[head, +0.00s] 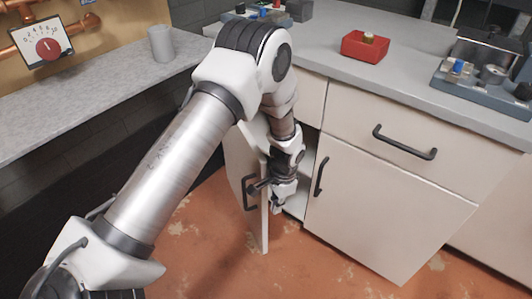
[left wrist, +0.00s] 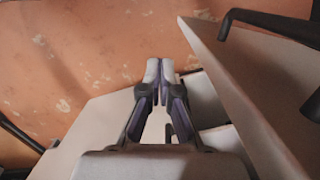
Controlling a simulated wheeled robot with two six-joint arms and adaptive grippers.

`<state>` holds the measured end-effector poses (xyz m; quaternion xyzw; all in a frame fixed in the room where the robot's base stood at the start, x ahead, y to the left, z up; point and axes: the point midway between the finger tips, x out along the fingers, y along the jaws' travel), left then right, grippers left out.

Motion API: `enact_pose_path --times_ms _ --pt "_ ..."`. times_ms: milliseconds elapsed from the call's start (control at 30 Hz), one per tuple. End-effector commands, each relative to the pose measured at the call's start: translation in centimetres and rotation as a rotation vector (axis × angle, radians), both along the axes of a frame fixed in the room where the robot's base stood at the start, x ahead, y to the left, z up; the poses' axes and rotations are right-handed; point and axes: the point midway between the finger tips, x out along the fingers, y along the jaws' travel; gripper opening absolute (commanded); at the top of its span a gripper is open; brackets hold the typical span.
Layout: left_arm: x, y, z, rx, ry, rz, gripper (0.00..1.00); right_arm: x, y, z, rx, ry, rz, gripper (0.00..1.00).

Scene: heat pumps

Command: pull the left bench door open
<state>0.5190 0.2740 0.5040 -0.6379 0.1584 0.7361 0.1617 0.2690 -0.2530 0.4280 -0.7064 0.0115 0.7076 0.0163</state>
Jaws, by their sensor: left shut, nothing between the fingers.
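The left bench door (head: 236,158) stands partly open, swung out from the cabinet front. Its black handle (head: 247,192) is on its outer face. My left gripper (head: 277,204) is shut and empty, on the inner side of the door near its free edge, in the gap between door and cabinet. In the left wrist view the shut fingertips (left wrist: 160,70) point over the floor, with the door (left wrist: 235,85) on the right and its handle (left wrist: 270,25) beyond. I cannot tell whether the gripper touches the door. My right gripper is out of view.
The closed right bench door (head: 365,205) has a black handle (head: 320,176), with a drawer (head: 400,130) above. A red tray (head: 365,46) and a blue-grey fixture (head: 480,90) are on the counter. The orange floor (head: 330,270) before the bench is clear.

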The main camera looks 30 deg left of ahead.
Motion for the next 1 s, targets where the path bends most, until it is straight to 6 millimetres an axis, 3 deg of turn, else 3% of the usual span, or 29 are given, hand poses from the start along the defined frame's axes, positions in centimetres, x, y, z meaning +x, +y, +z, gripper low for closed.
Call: enact_pose_path --times_ms 33,133,200,300,467,867,1000 --pt "2.6 0.6 5.2 0.014 -0.003 -0.038 0.00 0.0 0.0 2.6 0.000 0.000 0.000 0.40" --pt "6.4 1.9 13.4 0.049 0.030 -0.118 0.00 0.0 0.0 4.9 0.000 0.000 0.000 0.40" --pt "7.8 2.5 17.3 0.067 0.054 -0.152 0.00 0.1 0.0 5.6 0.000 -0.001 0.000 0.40" --pt "8.3 3.0 19.4 0.079 0.076 -0.174 0.00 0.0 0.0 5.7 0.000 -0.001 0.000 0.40" --pt "8.0 3.2 17.9 0.079 0.083 -0.175 0.00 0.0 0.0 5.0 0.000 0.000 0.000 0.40" --pt "6.3 4.4 9.6 0.079 0.083 -0.174 0.00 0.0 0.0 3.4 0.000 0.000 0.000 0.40" --pt "4.4 5.7 9.6 0.077 0.082 -0.173 0.00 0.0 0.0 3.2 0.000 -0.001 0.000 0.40"
